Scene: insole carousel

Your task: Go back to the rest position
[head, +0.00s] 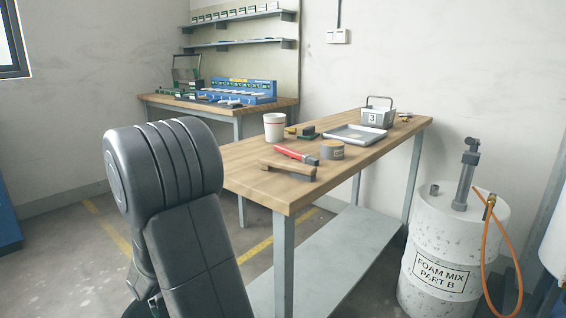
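Only dark grey links of my own arm show, large at the lower left of the head view. They stand in front of the near left end of a wooden-topped table (250,185). My gripper is not in view, so its opening and anything it may hold are hidden.
A drum (425,270) stands right. A workbench (160,101) is behind. Floor is open at left.

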